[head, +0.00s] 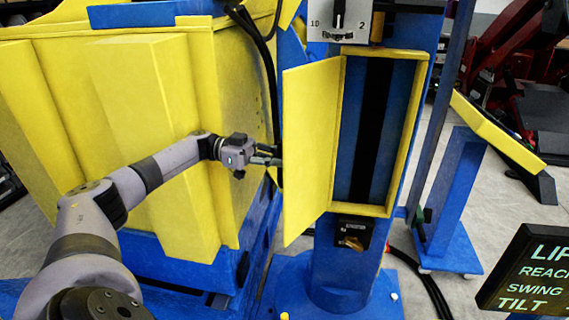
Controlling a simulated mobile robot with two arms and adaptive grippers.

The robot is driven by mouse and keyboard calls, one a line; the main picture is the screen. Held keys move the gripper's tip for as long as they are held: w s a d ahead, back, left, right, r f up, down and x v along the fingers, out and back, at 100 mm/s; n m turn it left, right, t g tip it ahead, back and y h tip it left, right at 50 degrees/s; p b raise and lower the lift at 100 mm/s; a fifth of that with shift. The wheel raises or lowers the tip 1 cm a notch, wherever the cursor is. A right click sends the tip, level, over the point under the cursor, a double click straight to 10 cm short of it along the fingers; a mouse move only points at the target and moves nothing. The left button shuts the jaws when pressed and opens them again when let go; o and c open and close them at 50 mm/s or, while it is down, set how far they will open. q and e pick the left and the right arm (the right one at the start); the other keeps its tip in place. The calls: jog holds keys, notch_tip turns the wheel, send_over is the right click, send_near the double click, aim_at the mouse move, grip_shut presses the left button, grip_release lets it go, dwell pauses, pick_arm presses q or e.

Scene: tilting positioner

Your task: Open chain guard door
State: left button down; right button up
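The chain guard door (312,148) is a yellow panel that stands swung open to the left of its housing. It is hinged along the left side of a yellow frame (402,130) on the blue column. Inside the frame a blue recess with a dark vertical strip (372,130) is exposed. My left gripper (272,157) is just left of the door's free edge, at about mid height, pointing right. Its fingers are small and dark, and I cannot tell whether they are apart or touch the door. My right gripper is not in view.
A big ribbed yellow bin (140,95) fills the left, behind my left arm. A control box with a selector knob (338,20) sits above the door. A black cable (270,70) hangs behind my gripper. A dark sign (530,275) stands at lower right.

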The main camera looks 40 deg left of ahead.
pick_arm(q)
jog(key=shift+a, duration=0.1)
jog(key=c, duration=1.9)
grip_release()
jog(key=shift+v, duration=6.05)
